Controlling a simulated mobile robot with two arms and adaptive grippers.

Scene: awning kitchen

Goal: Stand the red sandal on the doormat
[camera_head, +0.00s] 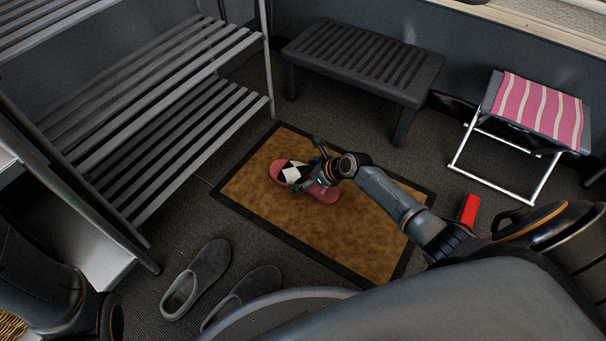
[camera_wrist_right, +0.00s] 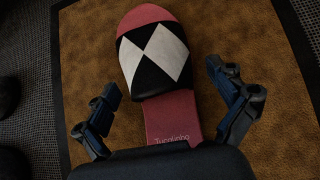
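The red sandal (camera_head: 277,168) has a black-and-white diamond strap and lies sole down on the brown doormat (camera_head: 290,222), toe to the left. It also shows in the right wrist view (camera_wrist_right: 155,60), with lettering on its insole. My right gripper (camera_head: 319,170) is above the sandal and hides part of it in the head view. In the right wrist view my right gripper (camera_wrist_right: 163,82) is open, one finger on each side of the sandal, with gaps to it. My left arm shows at the lower left, but its gripper is out of view.
A pair of grey slippers (camera_head: 203,272) lies left of the mat. A slatted rack (camera_head: 165,110) stands at the left, a dark bench (camera_head: 365,62) behind, and a pink striped stool (camera_head: 538,108) at the right. A red object (camera_head: 468,209) is right of the mat.

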